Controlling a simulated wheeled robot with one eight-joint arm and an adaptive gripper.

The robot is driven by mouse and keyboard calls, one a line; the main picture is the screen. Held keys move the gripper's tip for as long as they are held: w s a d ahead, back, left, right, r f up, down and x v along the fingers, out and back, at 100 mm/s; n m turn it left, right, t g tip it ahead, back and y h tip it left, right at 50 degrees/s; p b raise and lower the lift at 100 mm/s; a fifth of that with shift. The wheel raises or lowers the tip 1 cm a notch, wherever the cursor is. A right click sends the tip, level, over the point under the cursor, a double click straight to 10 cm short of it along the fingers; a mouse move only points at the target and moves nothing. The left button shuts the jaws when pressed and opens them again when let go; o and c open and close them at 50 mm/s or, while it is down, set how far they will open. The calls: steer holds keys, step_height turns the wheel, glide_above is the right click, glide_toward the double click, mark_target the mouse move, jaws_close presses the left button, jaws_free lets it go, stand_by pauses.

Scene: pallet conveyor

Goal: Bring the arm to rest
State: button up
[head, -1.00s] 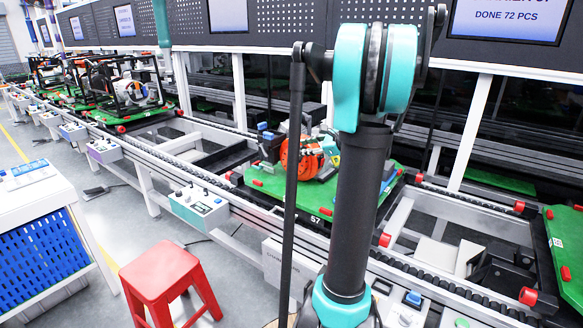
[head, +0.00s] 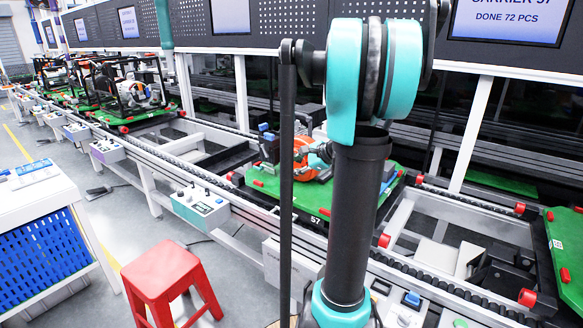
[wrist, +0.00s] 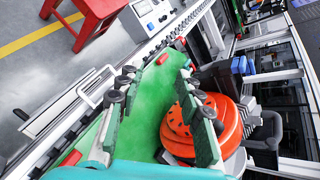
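My arm, with teal joints and a black link, stands upright in the middle of the head view. My gripper (wrist: 157,80) shows in the wrist view with its two fingers spread wide apart and nothing between them. It is above a green carrier pallet (wrist: 150,104). An orange round machine part (wrist: 184,128) sits on that pallet, partly behind the right finger. In the head view the same pallet (head: 285,200) and orange part (head: 299,160) are on the conveyor, partly hidden by my arm.
The conveyor (head: 235,190) runs across the view with control boxes (head: 199,207) along its near side. A red stool (head: 166,277) and a white table with a blue crate (head: 48,253) stand at the left. Another green pallet (head: 568,245) is at the right. Screens hang above.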

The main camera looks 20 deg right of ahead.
steer(key=s+a+f+n+g+h, duration=0.2)
steer(key=s+a+f+n, duration=0.3)
steer(key=s, duration=0.2)
steer(key=s+a+f+n+g+h, duration=0.1)
steer(key=s+a+f+n+g, duration=0.1)
steer(key=s+a+f+n, duration=0.4)
steer(key=s+d+f+n+h, duration=0.1)
steer(key=s+f+n+h, duration=0.1)
steer(key=s, duration=0.5)
steer(key=s+d+f+n+g+h, duration=0.1)
steer(key=s+f+n+h, duration=0.1)
steer(key=s+n, duration=0.4)
steer(key=shift+s+d+f, duration=0.2)
steer(key=shift+s+f, duration=0.25)
steer(key=shift+f, duration=0.45)
